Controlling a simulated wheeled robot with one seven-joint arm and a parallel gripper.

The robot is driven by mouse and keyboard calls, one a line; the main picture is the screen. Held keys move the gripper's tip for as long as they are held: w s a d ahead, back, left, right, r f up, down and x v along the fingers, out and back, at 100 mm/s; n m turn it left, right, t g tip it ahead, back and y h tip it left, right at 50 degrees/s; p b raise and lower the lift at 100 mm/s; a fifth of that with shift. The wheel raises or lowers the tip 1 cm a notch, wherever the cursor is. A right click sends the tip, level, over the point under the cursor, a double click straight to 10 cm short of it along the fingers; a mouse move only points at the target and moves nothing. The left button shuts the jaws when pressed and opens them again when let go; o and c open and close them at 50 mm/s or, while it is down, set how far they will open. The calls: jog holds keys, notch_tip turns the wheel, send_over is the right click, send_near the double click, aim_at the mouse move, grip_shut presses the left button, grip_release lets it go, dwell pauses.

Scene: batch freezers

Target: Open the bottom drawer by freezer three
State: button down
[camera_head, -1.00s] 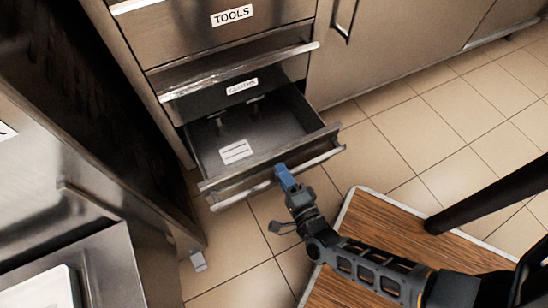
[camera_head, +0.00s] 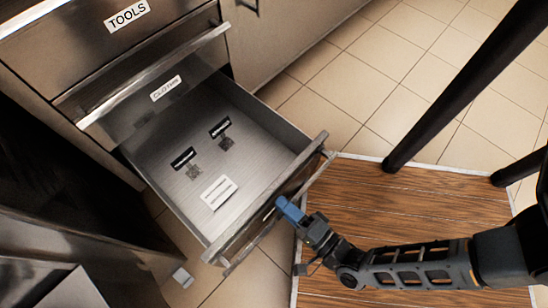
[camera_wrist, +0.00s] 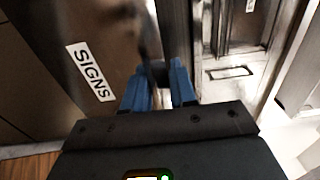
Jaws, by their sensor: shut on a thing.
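The bottom drawer (camera_head: 200,242) stands pulled well out of the metal cabinet. Its inside is in plain view, with a white card (camera_head: 219,193) and two dark tags (camera_head: 183,158) on its floor. My gripper (camera_head: 284,205) has its blue fingers at the bar handle (camera_head: 318,170) on the drawer's front and is shut on it. In the wrist view, the blue fingers (camera_wrist: 158,85) close around the handle, and a "SIGNS" label (camera_wrist: 90,72) shows on the drawer front to the left.
The "CLOTHS" drawer (camera_head: 150,106) is above it, and the "TOOLS" drawer (camera_head: 95,38) is higher. A dark appliance (camera_head: 75,240) stands at left. A wooden mat (camera_head: 400,200) and dark posts (camera_head: 460,85) are at right. Tiled floor lies beyond.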

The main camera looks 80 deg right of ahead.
jog(key=shift+v, duration=1.05)
jog(key=c, duration=1)
grip_release()
jog(key=v, duration=0.7)
jog(key=shift+s+a, duration=0.25)
